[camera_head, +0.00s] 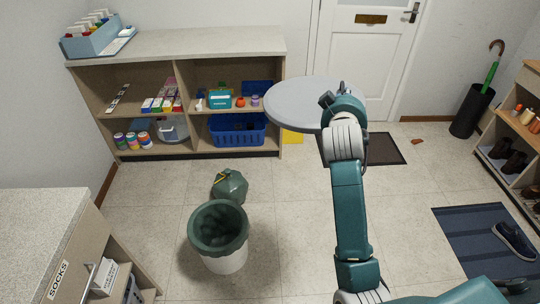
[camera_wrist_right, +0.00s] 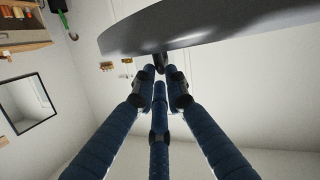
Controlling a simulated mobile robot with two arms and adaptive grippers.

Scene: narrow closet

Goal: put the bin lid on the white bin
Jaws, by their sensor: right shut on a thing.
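The bin lid (camera_head: 298,102) is a round grey disc, held up in the air right of the low shelf in the head view. My right gripper (camera_head: 338,98) is at the lid's right side; in the right wrist view its fingers (camera_wrist_right: 158,72) are shut on a small dark handle under the grey lid (camera_wrist_right: 200,30). The white bin (camera_head: 224,262) stands upright on the floor at lower left, with a dark green liner (camera_head: 219,222) folded over its rim. The lid is well apart from the bin, up and to the right of it. My left gripper is not in view.
A tied green bag (camera_head: 230,187) lies just behind the bin. A low shelf unit (camera_head: 180,46) stands at the back left, and a counter (camera_head: 40,225) at the near left. The floor between bin and mat (camera_head: 384,149) is clear.

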